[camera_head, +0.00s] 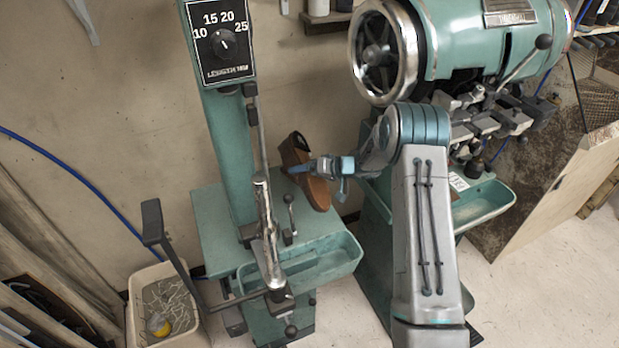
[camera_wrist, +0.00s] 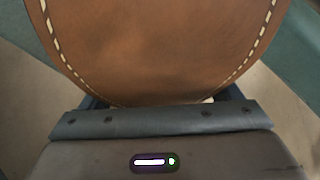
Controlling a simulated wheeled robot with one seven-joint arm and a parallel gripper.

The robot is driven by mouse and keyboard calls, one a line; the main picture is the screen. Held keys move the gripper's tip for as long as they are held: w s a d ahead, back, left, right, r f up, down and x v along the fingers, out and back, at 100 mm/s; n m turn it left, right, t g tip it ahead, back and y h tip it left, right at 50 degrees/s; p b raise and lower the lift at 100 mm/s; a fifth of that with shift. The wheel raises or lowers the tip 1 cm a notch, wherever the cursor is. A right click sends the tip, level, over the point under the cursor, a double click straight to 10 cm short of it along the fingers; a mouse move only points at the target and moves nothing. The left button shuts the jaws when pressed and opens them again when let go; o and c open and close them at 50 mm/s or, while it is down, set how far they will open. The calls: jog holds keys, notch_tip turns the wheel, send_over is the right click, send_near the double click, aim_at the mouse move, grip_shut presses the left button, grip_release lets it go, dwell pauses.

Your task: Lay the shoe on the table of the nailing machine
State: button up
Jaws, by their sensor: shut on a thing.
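A brown shoe (camera_head: 318,192) with pale stitching is at the right side of the green nailing machine's table (camera_head: 218,215). My gripper (camera_head: 303,169) reaches in from the right and is shut on the shoe. In the head view the shoe is tilted, with its dark opening up and to the left. I cannot tell whether it touches the table. In the wrist view the shoe's brown leather (camera_wrist: 160,45) with light stitches fills the upper middle, right against the gripper. The fingertips are mostly hidden there.
The machine's green column (camera_head: 222,130), a metal rod and levers (camera_head: 268,240) stand left of the shoe. A green tray (camera_head: 310,265) is on the table's front. A larger green machine (camera_head: 470,50) stands to the right. A bin (camera_head: 150,290) is at lower left.

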jog(key=f, duration=0.1)
jog(key=w+f+b, duration=0.1)
jog(key=f, duration=0.1)
jog(key=shift+d+f, duration=0.2)
jog(key=shift+f, duration=0.05)
notch_tip(320, 180, down, 7)
jog(key=b, duration=0.7)
jog(key=shift+f, duration=0.1)
jog(key=shift+f, duration=0.4)
